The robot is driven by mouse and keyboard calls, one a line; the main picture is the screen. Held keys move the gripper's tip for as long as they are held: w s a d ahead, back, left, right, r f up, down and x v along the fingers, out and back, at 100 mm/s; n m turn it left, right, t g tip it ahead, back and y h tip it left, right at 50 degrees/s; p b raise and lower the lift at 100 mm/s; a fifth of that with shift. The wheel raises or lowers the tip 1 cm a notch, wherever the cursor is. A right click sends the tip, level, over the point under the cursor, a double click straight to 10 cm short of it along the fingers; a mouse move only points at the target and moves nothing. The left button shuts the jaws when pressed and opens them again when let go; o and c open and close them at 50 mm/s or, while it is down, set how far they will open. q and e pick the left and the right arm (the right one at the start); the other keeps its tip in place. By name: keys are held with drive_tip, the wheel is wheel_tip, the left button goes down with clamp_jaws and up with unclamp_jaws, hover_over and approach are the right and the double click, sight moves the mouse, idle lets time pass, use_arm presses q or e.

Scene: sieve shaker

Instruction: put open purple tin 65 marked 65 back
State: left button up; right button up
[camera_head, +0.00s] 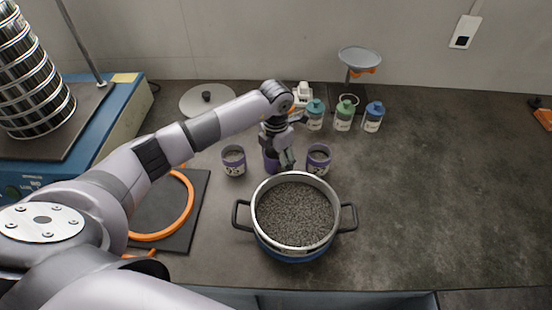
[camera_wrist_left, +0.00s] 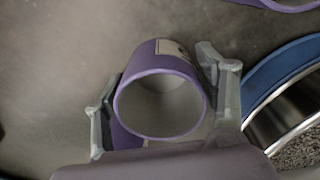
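An open purple tin (camera_head: 270,162) is between the two other purple tins, behind the pan. Its label cannot be read, so I cannot confirm the 65. My left gripper (camera_head: 279,150) is over it and partly hides it. In the left wrist view the tin (camera_wrist_left: 162,104) has its open mouth toward the camera and looks empty inside, with a pale label on its far side. The fingers of my left gripper (camera_wrist_left: 163,95) lie against both sides of it. Whether its base touches the table is hidden. My right gripper is not in view.
A two-handled pan (camera_head: 295,214) of dark grains is close in front. Purple tins stand left (camera_head: 233,160) and right (camera_head: 318,159). A sieve stack (camera_head: 32,80) is far left.

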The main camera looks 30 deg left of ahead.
use_arm(q)
drive_tip(key=shift+o, duration=0.3)
drive_tip(key=shift+r, duration=0.3)
wheel_tip(320, 180, up, 12)
drive_tip(key=b, duration=0.2)
drive_tip(key=shift+f, duration=0.1)
